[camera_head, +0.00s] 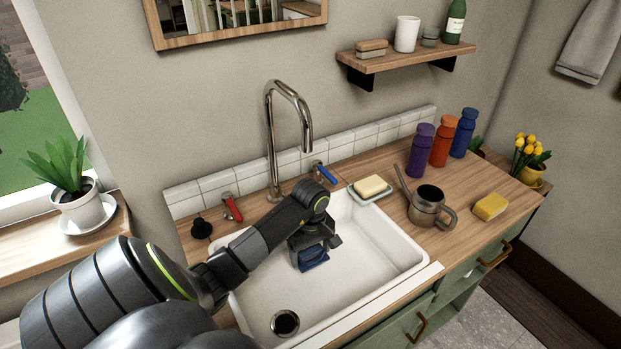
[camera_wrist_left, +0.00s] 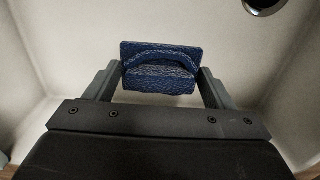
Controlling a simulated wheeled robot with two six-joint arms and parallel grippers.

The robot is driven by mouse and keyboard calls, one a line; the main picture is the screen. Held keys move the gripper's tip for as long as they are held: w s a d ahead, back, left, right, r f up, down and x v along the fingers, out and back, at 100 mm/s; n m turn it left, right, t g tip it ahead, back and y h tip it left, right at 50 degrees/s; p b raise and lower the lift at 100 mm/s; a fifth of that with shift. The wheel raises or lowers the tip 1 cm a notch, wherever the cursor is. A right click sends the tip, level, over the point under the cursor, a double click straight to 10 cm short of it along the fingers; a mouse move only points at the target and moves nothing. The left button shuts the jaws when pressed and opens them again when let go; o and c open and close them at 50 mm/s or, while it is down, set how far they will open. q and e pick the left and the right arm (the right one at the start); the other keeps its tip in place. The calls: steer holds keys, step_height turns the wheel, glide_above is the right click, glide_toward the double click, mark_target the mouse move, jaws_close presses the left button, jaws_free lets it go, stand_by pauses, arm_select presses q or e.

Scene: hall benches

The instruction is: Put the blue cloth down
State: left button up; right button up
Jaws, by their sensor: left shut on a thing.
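My left gripper (camera_head: 312,243) reaches over the white sink (camera_head: 375,268) from the left and points down into the basin. It is shut on the folded blue cloth (camera_head: 313,262). In the left wrist view the blue cloth (camera_wrist_left: 160,68) sits between the two fingers of the left gripper (camera_wrist_left: 160,80), with the white basin behind it. I cannot tell whether the cloth touches the basin floor. My right gripper is not in view.
The drain (camera_head: 285,323) is at the basin's near left. A tap (camera_head: 272,140) stands behind the sink. A soap dish with soap (camera_head: 370,187), a metal watering can (camera_head: 427,208), a yellow sponge (camera_head: 489,207) and several bottles (camera_head: 440,142) stand on the wooden counter at right.

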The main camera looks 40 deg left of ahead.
mark_target(310, 264)
arm_select(q)
steer(key=shift+a+f, duration=0.1)
steer(key=shift+f, duration=0.85)
step_height(310, 264, down, 3)
steer(key=shift+f+p, duration=0.1)
steer(key=shift+p, duration=0.2)
steer(key=shift+f, duration=0.15)
steer(key=shift+f+b, duration=0.2)
steer(key=shift+b, duration=0.1)
steer(key=o, duration=1)
steer(key=shift+o, duration=0.2)
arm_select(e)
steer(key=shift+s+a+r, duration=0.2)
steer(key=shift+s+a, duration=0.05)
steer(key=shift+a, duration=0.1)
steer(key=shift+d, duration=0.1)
arm_select(q)
steer(key=shift+r, duration=0.1)
